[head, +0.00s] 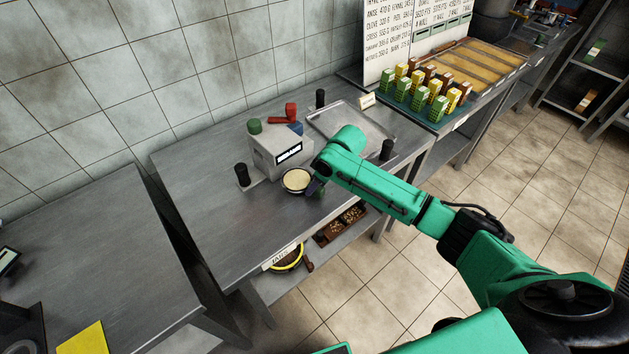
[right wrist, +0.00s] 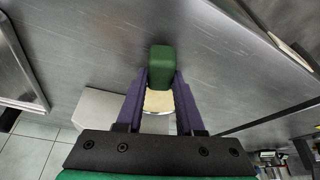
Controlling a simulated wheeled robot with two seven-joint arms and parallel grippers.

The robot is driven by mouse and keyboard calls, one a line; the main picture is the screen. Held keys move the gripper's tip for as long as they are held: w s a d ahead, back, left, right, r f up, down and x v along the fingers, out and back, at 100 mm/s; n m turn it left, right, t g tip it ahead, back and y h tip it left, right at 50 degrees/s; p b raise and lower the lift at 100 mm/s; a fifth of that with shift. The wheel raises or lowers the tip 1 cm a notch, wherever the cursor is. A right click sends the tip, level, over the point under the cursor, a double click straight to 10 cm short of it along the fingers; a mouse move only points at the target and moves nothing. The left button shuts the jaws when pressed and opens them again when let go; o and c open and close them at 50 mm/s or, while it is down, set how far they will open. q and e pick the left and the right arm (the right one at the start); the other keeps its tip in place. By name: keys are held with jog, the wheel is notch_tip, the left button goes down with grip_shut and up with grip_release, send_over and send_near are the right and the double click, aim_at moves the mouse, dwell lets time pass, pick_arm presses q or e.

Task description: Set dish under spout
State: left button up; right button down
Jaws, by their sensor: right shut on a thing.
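A round dish (head: 297,180) with a dark rim and a cream-coloured inside is at the front right of the white dispenser box (head: 268,160), close to its display side. My right gripper (head: 317,187) is at the dish's right side. I cannot make out the spout, or whether the dish touches the table. My left gripper is not in view.
The dispenser has green, red and blue parts on top. Dark cylinders (head: 242,175) (head: 386,149) stand on the steel table (head: 205,190). A metal tray (head: 365,112) lies behind my arm. Green and yellow blocks (head: 437,105) stand further right. The table's left part is clear.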

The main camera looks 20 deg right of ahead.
jog(key=shift+f, duration=0.1)
dwell(0.3)
jog(key=shift+f, duration=0.45)
jog(key=shift+c, duration=2.2)
grip_release()
jog(key=b+v, duration=0.1)
jog(key=v, duration=1.3)
jog(key=shift+r+b, duration=0.25)
jog(key=shift+b, duration=0.1)
jog(key=shift+s, duration=0.1)
